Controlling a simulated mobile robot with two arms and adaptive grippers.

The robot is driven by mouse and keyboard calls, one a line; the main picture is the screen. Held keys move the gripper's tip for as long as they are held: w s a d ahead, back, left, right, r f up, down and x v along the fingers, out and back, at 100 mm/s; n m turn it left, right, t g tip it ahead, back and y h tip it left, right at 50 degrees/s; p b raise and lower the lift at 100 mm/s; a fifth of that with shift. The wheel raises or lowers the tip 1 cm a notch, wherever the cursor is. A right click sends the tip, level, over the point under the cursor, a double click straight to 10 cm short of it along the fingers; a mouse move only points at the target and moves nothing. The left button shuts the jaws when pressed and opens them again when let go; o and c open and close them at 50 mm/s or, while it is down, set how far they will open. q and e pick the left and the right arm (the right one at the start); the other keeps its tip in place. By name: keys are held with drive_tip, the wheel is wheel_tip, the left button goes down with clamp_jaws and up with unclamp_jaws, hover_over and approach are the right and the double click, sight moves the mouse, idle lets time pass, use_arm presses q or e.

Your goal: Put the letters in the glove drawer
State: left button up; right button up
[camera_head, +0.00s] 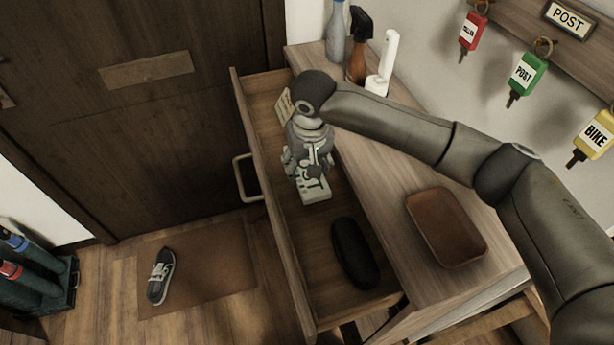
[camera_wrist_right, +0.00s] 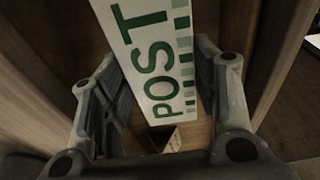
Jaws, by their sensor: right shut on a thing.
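The drawer (camera_head: 305,317) stands pulled open from the wooden cabinet. My right gripper (camera_head: 312,172) reaches down over it and is shut on a white letter (camera_head: 316,192) with green POST lettering. The letter also shows between the fingers in the right wrist view (camera_wrist_right: 150,60). It is over or inside the drawer; I cannot tell whether it touches the floor. A cream card or envelope (camera_head: 283,106) leans at the drawer's far end, partly hidden by my arm. A dark oblong case (camera_head: 354,253) lies at the near end. My left gripper is not in view.
A brown tray (camera_head: 446,228) sits on the cabinet top (camera_head: 385,195), with a spray bottle (camera_head: 358,45) and other bottles at the back. Labelled key tags (camera_head: 527,73) hang on the wall. A shoe (camera_head: 160,276) lies on the floor mat (camera_head: 215,262).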

sight(307, 182)
drive_tip(key=shift+f, duration=2.8)
drive_tip(key=shift+f, duration=0.1)
drive_tip(key=o, duration=1)
drive_tip(key=r, duration=0.4)
drive_tip(key=s+r, duration=0.1)
drive_tip(key=r, duration=0.7)
drive_tip(key=shift+s+d+r, duration=0.1)
drive_tip(key=shift+s+d, duration=0.2)
drive_tip(key=shift+s, duration=0.1)
